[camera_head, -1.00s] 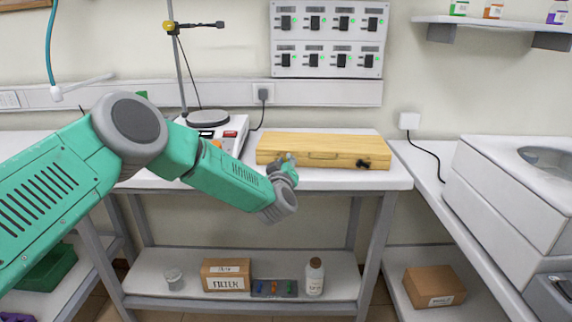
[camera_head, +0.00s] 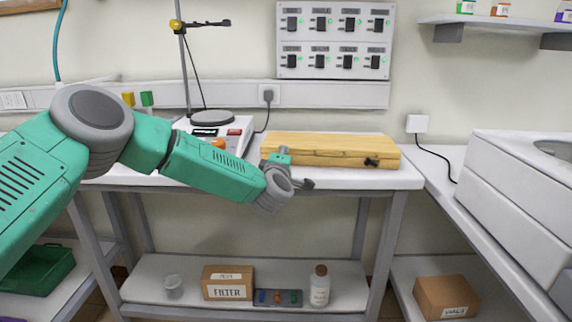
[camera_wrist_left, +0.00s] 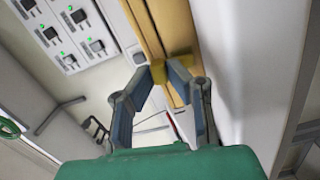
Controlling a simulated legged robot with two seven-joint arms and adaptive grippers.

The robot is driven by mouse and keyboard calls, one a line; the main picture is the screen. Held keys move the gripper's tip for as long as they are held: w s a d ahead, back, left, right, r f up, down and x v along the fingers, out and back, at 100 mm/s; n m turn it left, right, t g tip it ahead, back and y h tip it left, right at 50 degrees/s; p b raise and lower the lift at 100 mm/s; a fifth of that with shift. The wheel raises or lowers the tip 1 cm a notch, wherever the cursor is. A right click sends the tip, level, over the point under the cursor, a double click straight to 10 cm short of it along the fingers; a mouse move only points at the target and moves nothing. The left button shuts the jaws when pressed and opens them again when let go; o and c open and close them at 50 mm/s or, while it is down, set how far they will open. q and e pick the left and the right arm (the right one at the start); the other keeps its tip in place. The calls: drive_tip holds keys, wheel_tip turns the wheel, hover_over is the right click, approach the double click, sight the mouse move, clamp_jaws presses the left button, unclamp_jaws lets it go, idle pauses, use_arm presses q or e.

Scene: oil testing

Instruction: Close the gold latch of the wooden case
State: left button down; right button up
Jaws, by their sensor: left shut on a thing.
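The closed wooden case (camera_head: 335,146) lies flat on the white table, with a dark latch-like part (camera_head: 372,162) toward the right of its front. My left gripper (camera_head: 284,158) is at the left part of the case's front. In the left wrist view, my left gripper (camera_wrist_left: 172,72) has its fingers closed in beside the wooden case (camera_wrist_left: 172,25). Small gold pieces (camera_wrist_left: 180,58) show at the fingertips; they appear to be the gold latch, and the gripper is shut on it. The fingers partly hide it, so its exact position is unclear. My right gripper is out of view.
A white device with a round plate (camera_head: 212,117) and a stand is left of the case. A white box-shaped machine (camera_head: 520,180) stands on the right bench. The table's front edge (camera_head: 350,185) is close below the case. Space above the case is clear.

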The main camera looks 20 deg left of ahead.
use_arm(q)
drive_tip(key=shift+s+a+f+n+b, duration=0.15)
drive_tip(key=shift+n+b, duration=0.15)
drive_tip(key=shift+n, duration=0.15)
drive_tip(key=shift+a+f+n+b, duration=0.15)
drive_tip(key=shift+n+b, duration=0.15)
drive_tip(key=shift+n, duration=0.15)
drive_tip(key=shift+d, duration=0.1)
drive_tip(key=c, duration=1.6)
unclamp_jaws()
drive_tip(key=shift+o, duration=0.2)
drive_tip(key=s+d, duration=0.2)
drive_tip(key=s, duration=0.9)
drive_tip(key=shift+s+r, duration=0.15)
drive_tip(key=shift+s, duration=0.2)
drive_tip(key=shift+d, duration=0.15)
